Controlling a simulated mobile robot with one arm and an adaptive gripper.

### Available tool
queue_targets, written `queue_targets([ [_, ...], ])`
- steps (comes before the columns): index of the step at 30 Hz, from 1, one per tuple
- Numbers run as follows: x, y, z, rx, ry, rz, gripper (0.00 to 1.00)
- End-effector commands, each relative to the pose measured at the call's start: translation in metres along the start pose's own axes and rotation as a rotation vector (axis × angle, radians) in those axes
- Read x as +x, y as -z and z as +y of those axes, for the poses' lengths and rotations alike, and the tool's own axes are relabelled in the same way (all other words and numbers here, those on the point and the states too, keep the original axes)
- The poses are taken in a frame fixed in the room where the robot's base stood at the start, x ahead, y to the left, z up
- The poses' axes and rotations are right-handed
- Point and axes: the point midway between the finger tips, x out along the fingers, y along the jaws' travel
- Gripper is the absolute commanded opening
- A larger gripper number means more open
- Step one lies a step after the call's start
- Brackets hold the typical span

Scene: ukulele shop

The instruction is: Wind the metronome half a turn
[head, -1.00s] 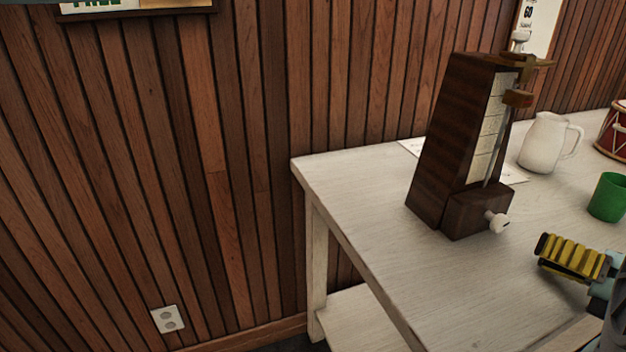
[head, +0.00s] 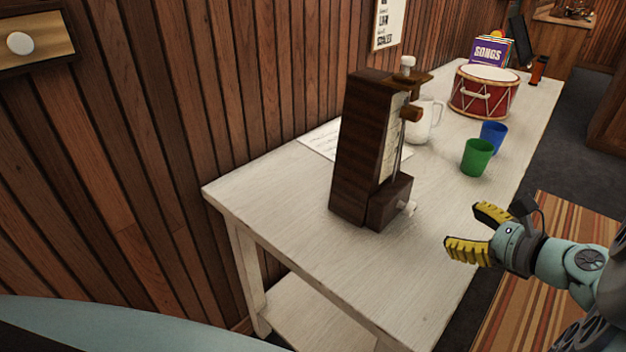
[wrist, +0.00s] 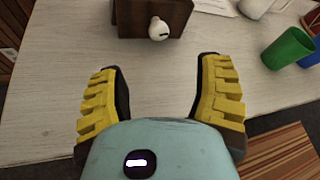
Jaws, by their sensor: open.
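The metronome (head: 362,150) is a tall dark wooden case standing upright on the white table (head: 290,215). It has a pale scale, a pendulum rod with a brown weight, and a small white winding key (head: 408,208) low on its front. My gripper (head: 468,230) is open and empty, to the right of the key and apart from it. In the wrist view, the key (wrist: 158,29) shows ahead of the gap between my yellow-padded fingers (wrist: 160,95), with the metronome's dark base (wrist: 130,18) behind it. Only the lower part of the metronome shows there.
A green cup (head: 477,158), a blue cup (head: 494,135), a white pitcher (head: 424,122) and a red drum (head: 483,95) stand farther back on the table. A paper sheet (head: 318,142) lies behind the metronome. The table's front left area is clear. A wooden wall (head: 150,140) runs behind.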

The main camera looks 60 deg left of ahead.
Motion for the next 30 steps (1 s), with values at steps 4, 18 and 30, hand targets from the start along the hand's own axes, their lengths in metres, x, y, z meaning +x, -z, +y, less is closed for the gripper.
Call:
queue_targets([
  [4, 0.033, -0.004, 0.003, -0.001, -0.016, -0.006, 0.66],
  [18, 0.118, -0.003, 0.003, 0.003, -0.012, -0.005, 0.66],
  [30, 0.138, -0.001, 0.004, 0.002, -0.011, -0.002, 0.66],
])
